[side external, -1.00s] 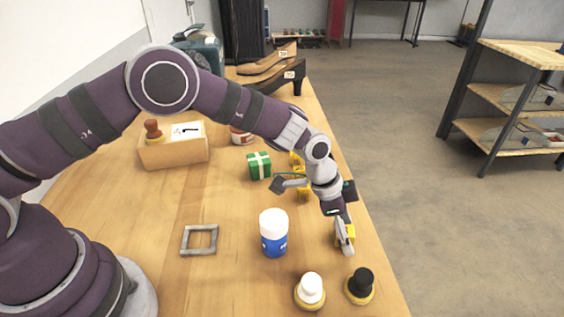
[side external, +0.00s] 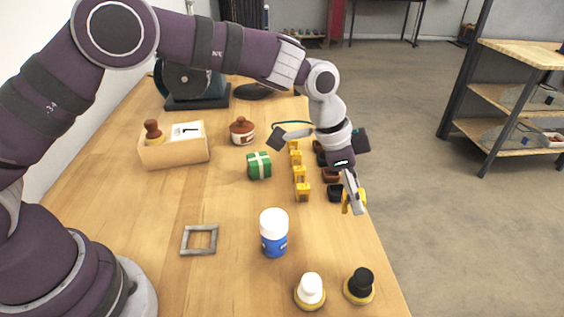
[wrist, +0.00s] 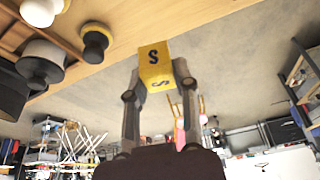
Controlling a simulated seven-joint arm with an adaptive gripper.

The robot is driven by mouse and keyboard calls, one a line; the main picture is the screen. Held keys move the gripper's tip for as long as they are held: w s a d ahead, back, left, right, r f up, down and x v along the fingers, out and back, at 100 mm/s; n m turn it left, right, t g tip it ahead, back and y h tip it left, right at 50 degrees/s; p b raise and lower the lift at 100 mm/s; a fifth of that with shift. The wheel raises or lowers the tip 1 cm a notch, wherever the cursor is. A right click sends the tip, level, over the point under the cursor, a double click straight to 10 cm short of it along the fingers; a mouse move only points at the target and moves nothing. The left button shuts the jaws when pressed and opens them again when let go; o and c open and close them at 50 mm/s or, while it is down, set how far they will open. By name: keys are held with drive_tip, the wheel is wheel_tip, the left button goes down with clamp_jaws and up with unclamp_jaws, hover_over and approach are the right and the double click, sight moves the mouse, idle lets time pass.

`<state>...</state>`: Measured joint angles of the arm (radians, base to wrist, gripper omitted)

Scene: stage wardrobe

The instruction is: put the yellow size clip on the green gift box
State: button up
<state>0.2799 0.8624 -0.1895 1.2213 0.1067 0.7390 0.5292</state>
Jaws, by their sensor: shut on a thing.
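My gripper (side external: 354,202) is shut on a yellow size clip and holds it above the table's right edge. In the wrist view the clip (wrist: 155,66) sits between the fingertips, with a black letter S on two of its faces. In the side view the fingers mostly hide this clip. The green gift box (side external: 259,166) with a white ribbon stands on the table, left of and beyond my gripper, and nothing lies on its top. Several other yellow clips (side external: 301,174) stand in a row between the box and my gripper.
Several dark and brown clips (side external: 331,174) stand right of the yellow row. A white-and-blue bottle (side external: 274,233), a grey square frame (side external: 199,240) and two knobbed pieces, white (side external: 311,290) and black (side external: 360,285), stand nearer. A wooden box (side external: 174,150) and a brown-lidded jar (side external: 242,131) are further back.

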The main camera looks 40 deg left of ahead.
drive_tip(key=s+a+n+t+y, duration=0.1)
drive_tip(key=s+a+n, duration=0.4)
drive_tip(key=a, duration=0.6)
drive_tip(key=s+a+n+t+y, duration=0.1)
drive_tip(key=s+a+n, duration=0.1)
drive_tip(key=s+a, duration=0.65)
hover_over(264, 156)
drive_tip(key=s, duration=0.2)
drive_tip(key=shift+w+a+f+g, duration=0.15)
drive_tip(key=shift+w+f+g, duration=0.15)
drive_tip(key=shift+f, duration=1.8)
drive_tip(key=shift+f, duration=0.2)
drive_tip(key=o, duration=0.7)
